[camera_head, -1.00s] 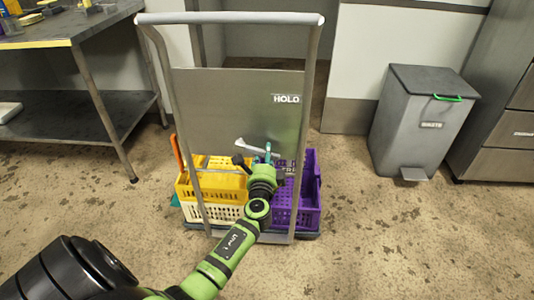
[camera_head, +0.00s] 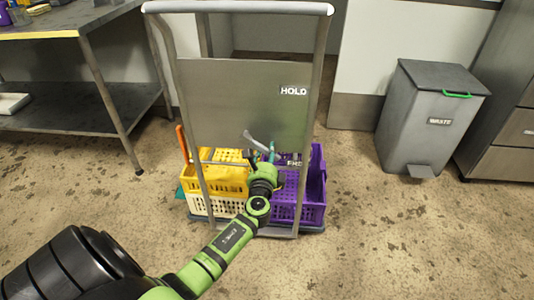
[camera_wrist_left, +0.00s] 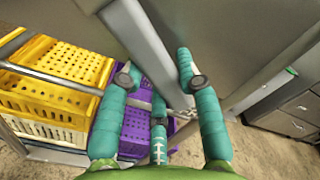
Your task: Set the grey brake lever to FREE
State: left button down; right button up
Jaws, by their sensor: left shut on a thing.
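The grey brake lever (camera_head: 256,141) is on the trolley's metal back panel (camera_head: 225,105). It slants down to the right, its right end close to the partly covered FREE label (camera_head: 294,163). The HOLD label (camera_head: 294,91) is higher on the panel. My left gripper (camera_head: 268,156) is at the lever's lower right part. In the left wrist view the lever (camera_wrist_left: 145,50) runs between the teal fingers of my left gripper (camera_wrist_left: 155,70), which are shut on it. The fingers partly hide the lever's end. My right gripper is not in view.
The trolley's upright handle frame (camera_head: 318,75) surrounds the panel. Yellow (camera_head: 222,178) and purple (camera_head: 313,190) crates sit behind it. A metal table (camera_head: 75,118) stands left, and a grey waste bin (camera_head: 425,118) right. The floor between trolley and bin is clear.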

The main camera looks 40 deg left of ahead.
pick_arm(q)
jog(key=shift+a, duration=0.1)
jog(key=c, duration=0.8)
grip_release()
jog(key=shift+c, duration=0.2)
jog(key=v, duration=1.2)
jog(key=shift+f, duration=0.1)
